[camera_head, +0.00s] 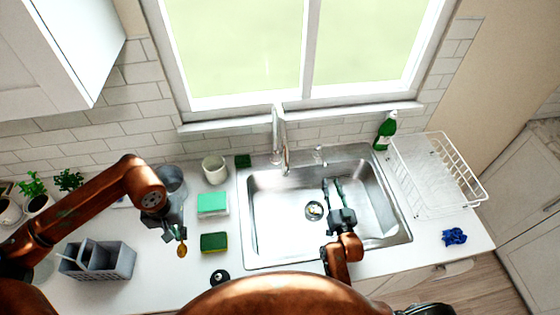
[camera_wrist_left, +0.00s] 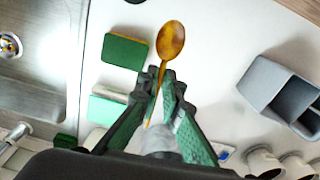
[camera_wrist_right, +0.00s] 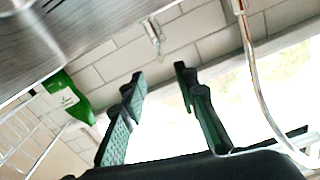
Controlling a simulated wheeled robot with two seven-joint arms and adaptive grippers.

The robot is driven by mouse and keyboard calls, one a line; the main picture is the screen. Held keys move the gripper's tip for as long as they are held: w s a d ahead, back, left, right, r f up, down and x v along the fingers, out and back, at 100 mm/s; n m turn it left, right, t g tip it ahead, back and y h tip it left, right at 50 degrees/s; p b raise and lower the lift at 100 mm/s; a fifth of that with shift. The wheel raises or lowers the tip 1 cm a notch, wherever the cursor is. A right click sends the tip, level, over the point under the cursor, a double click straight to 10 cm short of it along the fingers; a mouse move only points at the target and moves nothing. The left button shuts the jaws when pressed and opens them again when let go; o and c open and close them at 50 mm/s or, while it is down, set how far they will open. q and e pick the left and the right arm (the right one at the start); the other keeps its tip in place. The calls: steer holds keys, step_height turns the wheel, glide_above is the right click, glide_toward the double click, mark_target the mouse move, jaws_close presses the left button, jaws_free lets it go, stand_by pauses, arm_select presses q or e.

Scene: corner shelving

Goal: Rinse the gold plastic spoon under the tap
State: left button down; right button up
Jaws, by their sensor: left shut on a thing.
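The gold spoon (camera_head: 182,250) is held bowl-down by my left gripper (camera_head: 176,236), over the counter left of the sink. In the left wrist view the spoon (camera_wrist_left: 170,42) has its handle between the fingertips of the left gripper (camera_wrist_left: 160,82), which is shut on it. My right gripper (camera_head: 332,183) is open and empty over the sink basin; its two spread fingers also show in the right wrist view (camera_wrist_right: 160,82). The tap (camera_head: 284,150) stands at the back edge of the sink (camera_head: 260,220). I cannot see any water running.
Sponges (camera_head: 213,204) and (camera_head: 214,242) lie between the left gripper and the sink. A white cup (camera_head: 215,169) stands behind them. A grey caddy (camera_head: 120,262) is at left. A green bottle (camera_head: 386,130), a wire rack (camera_head: 465,180) and a blue cloth (camera_head: 454,236) are at right.

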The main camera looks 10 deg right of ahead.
mark_target(325, 163)
steer(key=w+b, duration=0.1)
steer(key=w, duration=0.2)
steer(key=w+b, duration=0.1)
steer(key=w, duration=0.2)
steer(key=w+b, duration=0.2)
steer(key=w, duration=0.1)
steer(key=shift+w+d+f, duration=0.1)
steer(key=shift+w+d, duration=0.05)
steer(key=shift+d, duration=0.15)
steer(key=shift+w+d+b, duration=0.1)
steer(key=shift+w+b, duration=0.2)
steer(key=shift+w, duration=0.55)
steer(key=shift+c, duration=0.7)
jaws_close()
